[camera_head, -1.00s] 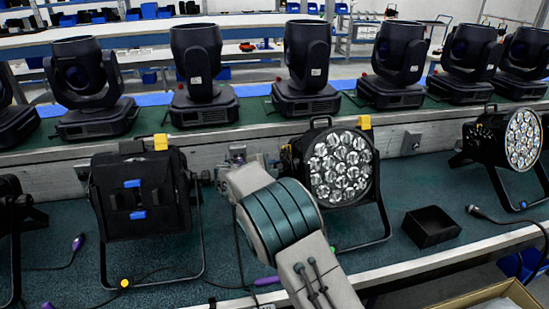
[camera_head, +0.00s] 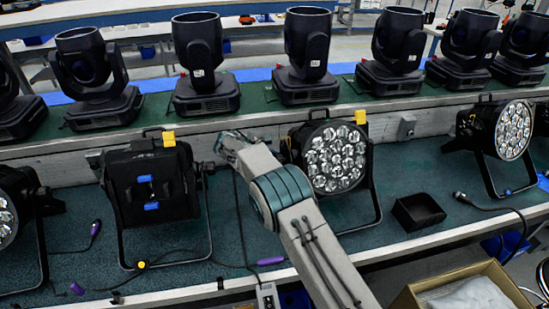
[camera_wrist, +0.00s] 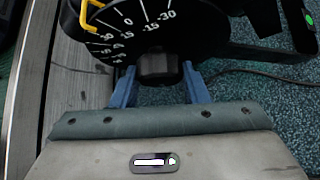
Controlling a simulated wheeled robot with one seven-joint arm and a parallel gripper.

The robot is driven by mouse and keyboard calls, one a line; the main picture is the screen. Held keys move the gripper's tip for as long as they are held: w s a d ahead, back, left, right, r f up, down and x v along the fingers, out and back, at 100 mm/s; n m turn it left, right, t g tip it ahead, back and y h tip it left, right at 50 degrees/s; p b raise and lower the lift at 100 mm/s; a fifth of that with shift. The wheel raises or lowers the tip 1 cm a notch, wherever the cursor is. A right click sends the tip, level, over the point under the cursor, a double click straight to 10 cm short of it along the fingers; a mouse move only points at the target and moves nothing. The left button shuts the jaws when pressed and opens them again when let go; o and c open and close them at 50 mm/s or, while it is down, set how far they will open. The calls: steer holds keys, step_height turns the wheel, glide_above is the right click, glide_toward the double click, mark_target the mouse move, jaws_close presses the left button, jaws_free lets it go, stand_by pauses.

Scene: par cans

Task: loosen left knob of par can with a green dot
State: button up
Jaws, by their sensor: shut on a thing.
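The par can with the green dot appears to be the middle one (camera_head: 338,160), whose lens face looks toward me. In the wrist view its round black body carries a white angle scale (camera_wrist: 125,18). A green dot (camera_wrist: 308,18) shows on a dark part at the upper right. The black knob (camera_wrist: 157,67) sits under the scale. My gripper (camera_wrist: 158,80) has a blue finger on each side of the knob and is shut on it. In the head view, my arm hides the knob and fingers, left of the can.
A par can with a yellow dot (camera_head: 152,190) stands close on the left, its back toward me. Another par can (camera_head: 500,132) stands at the right. A small black box (camera_head: 418,212) sits on the bench. Moving-head lights (camera_head: 306,60) line the raised shelf behind.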

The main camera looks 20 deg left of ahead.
stand_by(0.4)
steer(key=o, duration=1)
steer(key=b+v, duration=0.2)
steer(key=v, duration=1.1)
steer(key=shift+s+a+r, duration=0.2)
steer(key=shift+r, duration=0.15)
